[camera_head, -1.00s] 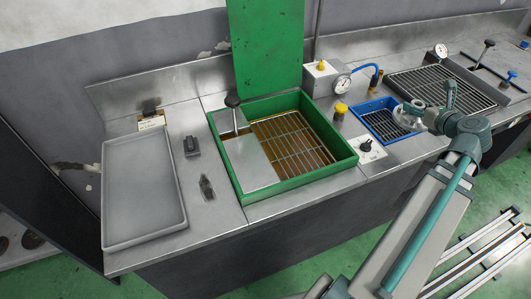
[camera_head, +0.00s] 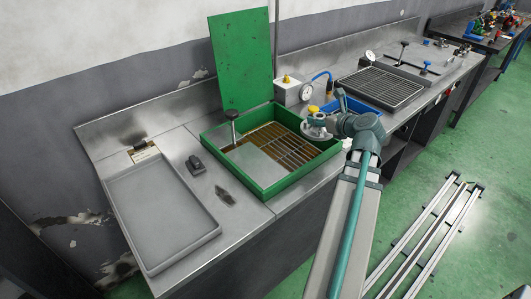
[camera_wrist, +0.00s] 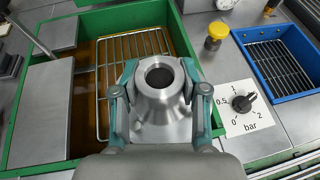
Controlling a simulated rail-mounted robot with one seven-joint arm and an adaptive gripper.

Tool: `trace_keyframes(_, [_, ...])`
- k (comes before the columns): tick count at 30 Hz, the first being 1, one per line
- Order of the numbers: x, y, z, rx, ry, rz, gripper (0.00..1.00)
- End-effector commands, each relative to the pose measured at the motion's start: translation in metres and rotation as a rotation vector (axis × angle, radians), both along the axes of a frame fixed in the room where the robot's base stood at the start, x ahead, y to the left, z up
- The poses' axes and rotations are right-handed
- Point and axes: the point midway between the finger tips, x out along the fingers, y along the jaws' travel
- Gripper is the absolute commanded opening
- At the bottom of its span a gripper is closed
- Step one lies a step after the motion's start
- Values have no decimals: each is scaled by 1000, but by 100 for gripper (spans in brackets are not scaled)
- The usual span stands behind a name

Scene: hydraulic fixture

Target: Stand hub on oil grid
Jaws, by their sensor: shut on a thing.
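My gripper (camera_wrist: 160,92) is shut on the hub (camera_wrist: 157,108), a silver metal part with a wide flange below and a round bore on top. The wrist view shows one finger on each side of its neck. In the head view the hub (camera_head: 317,132) is over the right wall of the green oil box, upright or nearly so. The oil grid (camera_head: 285,143) is a wire rack over brown oil inside the green box; it also shows in the wrist view (camera_wrist: 133,48). The height of the hub above the box is hard to tell.
The green box wall (camera_head: 290,188) and open green lid (camera_head: 241,60) stand around the grid. A metal plate (camera_head: 253,166) covers part of the box. A blue basket (camera_wrist: 278,68), yellow cap (camera_wrist: 217,32) and pressure knob (camera_wrist: 241,102) are to the right. A grey tray (camera_head: 162,212) is at left.

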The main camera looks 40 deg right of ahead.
Motion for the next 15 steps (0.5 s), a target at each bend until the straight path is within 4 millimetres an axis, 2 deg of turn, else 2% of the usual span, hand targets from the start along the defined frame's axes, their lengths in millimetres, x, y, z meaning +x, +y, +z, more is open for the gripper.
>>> trace_keyframes(5, [11,3,-4,7,-1,-3,0])
trace_keyframes(15, [75,25,-33,10,0,-1,0])
